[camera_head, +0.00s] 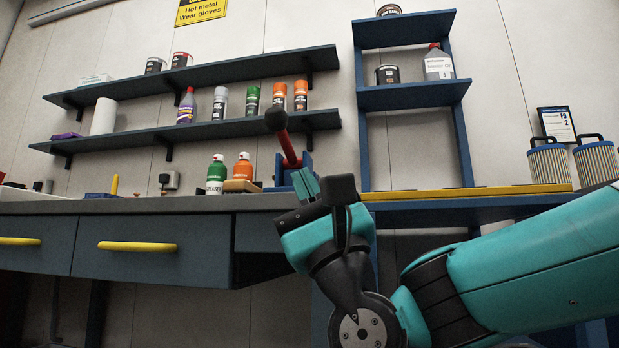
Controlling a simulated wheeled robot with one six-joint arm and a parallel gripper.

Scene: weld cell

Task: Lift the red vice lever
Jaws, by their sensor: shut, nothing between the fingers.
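The red vice lever (288,146) stands up at a tilt from the blue vice (307,160) on the bench. Its black knob (276,119) is at the top and leans to the left. My gripper (304,182) is shut and empty. In the picture it lies just below the lever and covers the lower part of the vice. Whether it touches the lever or the vice cannot be told.
The grey bench top (130,205) runs left, with a green bottle (217,174) and an orange bottle (243,168) beside the vice. Wall shelves (215,128) with cans hang behind. A blue rack (415,97) stands at right, above a yellow-edged bench (470,192).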

